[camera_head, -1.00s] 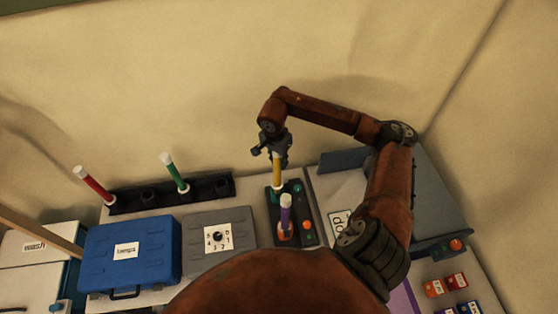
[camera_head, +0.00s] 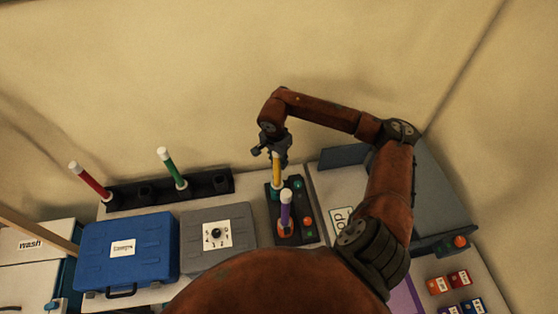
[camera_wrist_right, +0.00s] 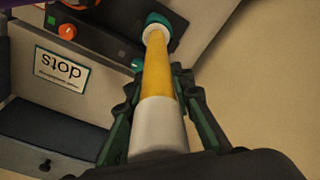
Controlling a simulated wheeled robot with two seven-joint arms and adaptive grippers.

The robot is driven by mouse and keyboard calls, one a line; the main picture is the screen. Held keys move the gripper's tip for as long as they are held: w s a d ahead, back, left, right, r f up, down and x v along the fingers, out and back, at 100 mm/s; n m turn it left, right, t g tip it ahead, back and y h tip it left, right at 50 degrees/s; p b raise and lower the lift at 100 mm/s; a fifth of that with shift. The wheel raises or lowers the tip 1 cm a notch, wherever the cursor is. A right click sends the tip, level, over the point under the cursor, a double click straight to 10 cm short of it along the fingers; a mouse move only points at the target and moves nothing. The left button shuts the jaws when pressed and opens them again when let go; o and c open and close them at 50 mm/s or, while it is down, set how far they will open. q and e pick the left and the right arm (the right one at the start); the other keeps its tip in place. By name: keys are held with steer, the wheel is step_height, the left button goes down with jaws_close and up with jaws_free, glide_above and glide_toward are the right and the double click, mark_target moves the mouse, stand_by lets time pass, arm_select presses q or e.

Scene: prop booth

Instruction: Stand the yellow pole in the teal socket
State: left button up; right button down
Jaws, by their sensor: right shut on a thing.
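The yellow pole (camera_head: 277,173) has white ends and stands about upright in my right gripper (camera_head: 273,152). In the right wrist view the gripper (camera_wrist_right: 163,105) has its fingers closed on either side of the yellow pole (camera_wrist_right: 161,70). The pole's far white end meets the teal socket (camera_wrist_right: 157,17) on a black panel. I cannot tell how deep the end sits in it. In the head view the teal socket (camera_head: 274,195) is partly hidden at the pole's foot. My left gripper is not in view.
A purple pole (camera_head: 285,210) stands in an orange socket on the black panel (camera_head: 308,232), close in front. A black rack (camera_head: 207,185) holds red and green poles. A blue case (camera_head: 150,240) and a grey box (camera_head: 200,238) are left. A "stop" sign (camera_wrist_right: 62,68) lies beside the panel.

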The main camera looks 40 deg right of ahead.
steer(key=c, duration=1.6)
jaws_free()
steer(key=r, duration=0.4)
steer(key=a+r, duration=0.1)
steer(key=r, duration=0.7)
steer(key=shift+s+a, duration=0.2)
steer(key=shift+s, duration=0.05)
steer(key=shift+f, duration=0.15)
steer(key=f, duration=0.4)
steer(key=d+f, duration=0.1)
steer(key=f, duration=0.6)
steer(key=shift+w+d+f, duration=0.2)
steer(key=shift+f, duration=0.15)
steer(key=shift+r+p, duration=0.55)
steer(key=shift+r, duration=0.1)
steer(key=shift+f, duration=0.2)
